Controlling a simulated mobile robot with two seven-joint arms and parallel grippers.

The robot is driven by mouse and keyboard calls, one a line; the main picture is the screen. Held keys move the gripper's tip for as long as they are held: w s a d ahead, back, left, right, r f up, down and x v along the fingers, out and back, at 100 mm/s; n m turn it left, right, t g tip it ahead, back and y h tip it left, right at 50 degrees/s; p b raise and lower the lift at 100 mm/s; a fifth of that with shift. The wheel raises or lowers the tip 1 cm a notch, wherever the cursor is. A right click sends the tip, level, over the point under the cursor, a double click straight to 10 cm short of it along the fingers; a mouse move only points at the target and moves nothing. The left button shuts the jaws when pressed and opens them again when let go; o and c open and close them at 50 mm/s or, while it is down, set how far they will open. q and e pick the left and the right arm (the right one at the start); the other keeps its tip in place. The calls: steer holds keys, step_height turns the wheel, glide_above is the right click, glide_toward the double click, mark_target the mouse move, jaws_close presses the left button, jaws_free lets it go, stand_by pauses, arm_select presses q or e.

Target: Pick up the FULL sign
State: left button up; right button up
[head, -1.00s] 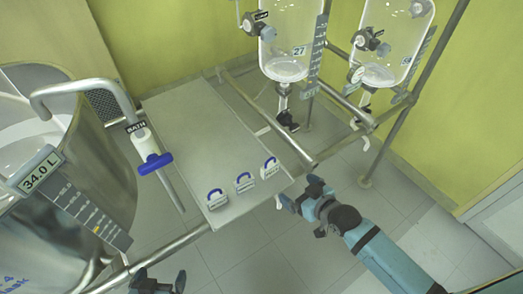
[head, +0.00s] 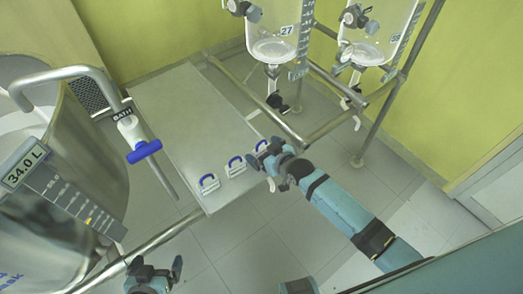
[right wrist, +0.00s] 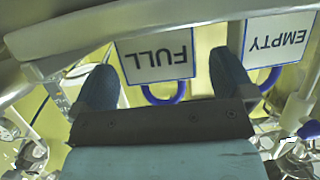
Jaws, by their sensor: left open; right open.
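The FULL sign (right wrist: 157,55) is a white plate with a dark border and a blue loop handle. In the right wrist view it appears upside down, between my right gripper's two open fingers (right wrist: 162,66); I cannot tell whether they touch it. In the head view it appears to be the rightmost of three small signs (head: 263,147) near the grey platform's edge, and my right gripper (head: 265,155) is right at it, partly covering it. The EMPTY sign (right wrist: 272,42) is outside the right finger in the wrist view. My left gripper (head: 156,267) is open and empty at the bottom.
The signs are on a grey platform (head: 180,110), otherwise bare. A metal vessel marked 34.0 L (head: 85,150) and a blue-handled BATH pipe (head: 145,150) stand on the left. Glass reactors (head: 275,45) on a metal frame stand behind, with a rail (head: 325,128) near my right arm.

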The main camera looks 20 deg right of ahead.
steer(key=shift+x, duration=1)
steer(key=shift+s, duration=0.1)
steer(key=shift+c, duration=0.5)
steer(key=c, duration=0.9)
